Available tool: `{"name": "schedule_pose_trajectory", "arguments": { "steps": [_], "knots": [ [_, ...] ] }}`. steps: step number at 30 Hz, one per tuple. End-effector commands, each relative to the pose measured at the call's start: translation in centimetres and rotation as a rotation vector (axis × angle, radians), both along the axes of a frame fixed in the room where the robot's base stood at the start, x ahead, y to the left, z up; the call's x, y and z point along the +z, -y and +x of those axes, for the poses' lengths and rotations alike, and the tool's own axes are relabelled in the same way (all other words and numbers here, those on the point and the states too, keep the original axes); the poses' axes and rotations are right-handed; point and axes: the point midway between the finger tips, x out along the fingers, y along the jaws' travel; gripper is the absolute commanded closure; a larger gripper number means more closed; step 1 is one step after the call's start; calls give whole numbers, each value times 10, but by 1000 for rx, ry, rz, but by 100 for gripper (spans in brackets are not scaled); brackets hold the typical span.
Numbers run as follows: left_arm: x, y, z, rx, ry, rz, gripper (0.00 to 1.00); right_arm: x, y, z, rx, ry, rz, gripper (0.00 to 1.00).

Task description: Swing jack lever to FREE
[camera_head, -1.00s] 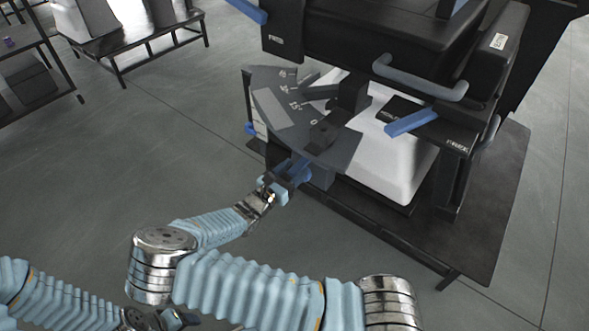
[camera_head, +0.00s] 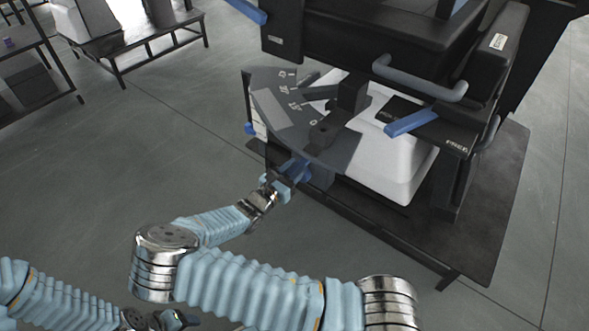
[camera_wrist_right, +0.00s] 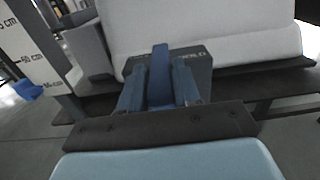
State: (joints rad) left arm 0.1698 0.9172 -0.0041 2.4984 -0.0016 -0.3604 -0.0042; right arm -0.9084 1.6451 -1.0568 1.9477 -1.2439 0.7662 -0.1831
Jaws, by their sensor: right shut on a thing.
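A blue lever (camera_wrist_right: 160,72) stands upright between the fingers of my right gripper (camera_wrist_right: 160,88) in the right wrist view. The gripper is shut on it. Behind it is a dark block (camera_wrist_right: 198,66) with a partly hidden label whose visible end looks like "OLD". In the head view my right gripper (camera_head: 286,180) is at the front edge of the machine, below the grey scale plate (camera_head: 340,148), and hides part of the lever. A label FREE (camera_head: 457,145) is on the machine's right side. My left gripper (camera_head: 172,320) shows only partly at the bottom edge, its jaws unclear.
Another blue handle (camera_head: 411,122) is on the machine's right part, near a grey bar handle (camera_head: 420,78). A white rounded body (camera_head: 400,165) is under the machine, on a dark base (camera_head: 480,240). Tables stand at the back left.

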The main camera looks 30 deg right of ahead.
Motion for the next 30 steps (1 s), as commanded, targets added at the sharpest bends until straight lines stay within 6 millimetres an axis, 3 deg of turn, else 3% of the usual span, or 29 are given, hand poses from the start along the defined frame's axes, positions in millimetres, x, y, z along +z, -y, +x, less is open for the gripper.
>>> {"name": "schedule_pose_trajectory", "arguments": {
  "steps": [8,30],
  "knots": [
    [-7,1,0,0,-1,-1,38,-3,-3,7,-70,2,6,100],
    [-60,6,-2,-9,-11,-15,38,-4,-7,50,-587,1,3,100]
  ]
}}
